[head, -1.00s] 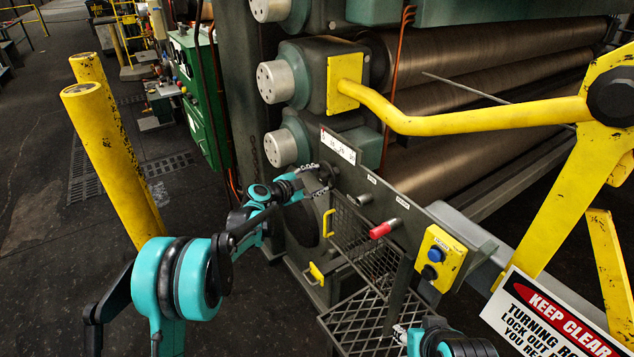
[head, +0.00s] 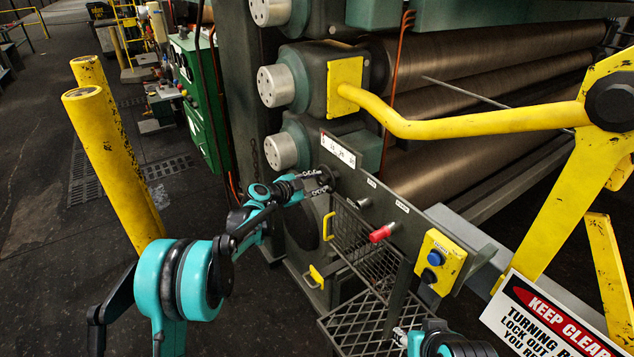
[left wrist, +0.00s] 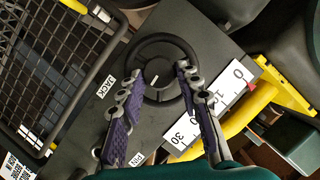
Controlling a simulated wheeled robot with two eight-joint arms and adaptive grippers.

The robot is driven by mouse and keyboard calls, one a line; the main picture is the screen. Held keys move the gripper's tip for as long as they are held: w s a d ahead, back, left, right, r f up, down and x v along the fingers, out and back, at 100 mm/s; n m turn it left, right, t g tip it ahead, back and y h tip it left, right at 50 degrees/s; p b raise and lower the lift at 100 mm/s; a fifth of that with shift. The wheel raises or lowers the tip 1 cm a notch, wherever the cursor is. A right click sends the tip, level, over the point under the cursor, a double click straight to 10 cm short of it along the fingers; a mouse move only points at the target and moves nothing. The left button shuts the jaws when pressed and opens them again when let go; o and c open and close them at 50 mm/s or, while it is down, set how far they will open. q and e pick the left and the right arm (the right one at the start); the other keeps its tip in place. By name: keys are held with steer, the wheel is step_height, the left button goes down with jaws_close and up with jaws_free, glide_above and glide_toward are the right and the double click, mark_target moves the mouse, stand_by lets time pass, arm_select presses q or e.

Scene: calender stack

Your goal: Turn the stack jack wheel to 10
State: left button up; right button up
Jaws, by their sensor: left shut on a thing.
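The black jack wheel (left wrist: 163,42) sits on a dark panel beside a "JACK" label (left wrist: 105,84) in the left wrist view. In the head view the wheel (head: 326,174) is small and dark, partly behind the fingers. My left gripper (left wrist: 159,76) is shut on the wheel, with one finger at each side of its lower part. It also shows in the head view (head: 322,182). A white number scale (left wrist: 206,112) beside the wheel reads 0 at one end and 30 further along. A small red mark lies near its 0 end. My right gripper (head: 400,334) is low in the head view, its jaws unclear.
A red-handled lever (head: 381,233) and a yellow button box (head: 439,261) are on the same panel. A wire-mesh guard (head: 362,250) hangs below. A yellow arm (head: 480,122) and a "KEEP CLEAR" sign (head: 550,320) stand right. Yellow posts (head: 112,150) stand left.

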arm_select(q)
steer(key=shift+w+a+r+n+g+h+p, duration=0.15)
steer(key=shift+n+g+h+p, duration=0.15)
steer(key=shift+n+g+p, duration=0.55)
steer(key=shift+n+g+h, duration=0.3)
steer(key=shift+n+g, duration=0.15)
steer(key=shift+n, duration=0.7)
steer(key=o, duration=1.2)
steer(key=shift+c, duration=0.2)
steer(key=v, duration=1.2)
steer(key=shift+w, duration=0.1)
